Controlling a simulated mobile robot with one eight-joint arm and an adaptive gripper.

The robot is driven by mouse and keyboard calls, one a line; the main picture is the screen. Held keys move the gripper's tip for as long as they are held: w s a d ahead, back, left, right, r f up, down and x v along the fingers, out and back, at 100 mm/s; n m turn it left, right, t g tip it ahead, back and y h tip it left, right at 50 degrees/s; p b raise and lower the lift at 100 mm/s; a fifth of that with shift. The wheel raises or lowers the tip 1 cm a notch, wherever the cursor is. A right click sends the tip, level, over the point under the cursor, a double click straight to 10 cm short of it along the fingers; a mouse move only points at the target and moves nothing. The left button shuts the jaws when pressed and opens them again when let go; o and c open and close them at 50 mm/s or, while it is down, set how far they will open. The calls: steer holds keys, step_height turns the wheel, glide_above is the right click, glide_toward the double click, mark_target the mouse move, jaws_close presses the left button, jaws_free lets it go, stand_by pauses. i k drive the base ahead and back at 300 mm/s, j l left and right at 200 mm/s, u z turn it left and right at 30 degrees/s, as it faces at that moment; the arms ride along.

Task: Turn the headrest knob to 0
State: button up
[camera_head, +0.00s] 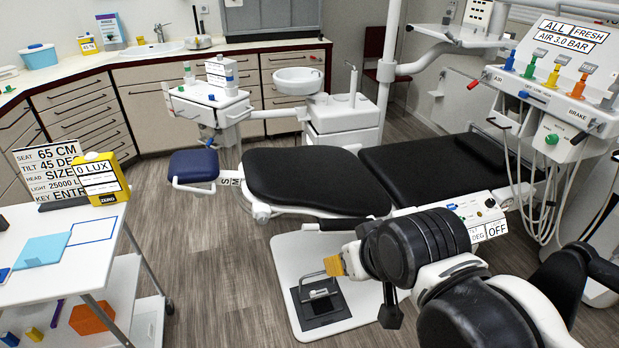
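The blue headrest (193,166) sticks out at the left end of the black dental chair (310,180). A white bracket with small letters, S and M readable, joins it to the seat side. A small white round part (261,211) sits at the chair's near left corner; I cannot tell whether it is the headrest knob, and no 0 mark is readable there. My arm reaches in from the lower right, in front of the chair's near side. My gripper (336,266) seems to be at its left end, where an orange-yellow tip shows; its fingers are unclear. It is well right of the headrest.
A white cart (60,262) at left bears a settings card (48,172) and a yellow lux meter (101,178). A side panel (478,212) reading OFF lies behind my arm. The instrument unit (555,85) with hoses stands right. Floor between cart and chair is clear.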

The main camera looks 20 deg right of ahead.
mark_target(262, 218)
steer(key=i+j, duration=0.15)
steer(key=j, duration=0.25)
steer(key=i+j, duration=0.15)
steer(key=j, duration=0.25)
steer(key=i+j, duration=0.2)
steer(key=j, duration=0.15)
steer(key=i+j, duration=0.15)
steer(key=j, duration=0.25)
steer(key=z, duration=0.05)
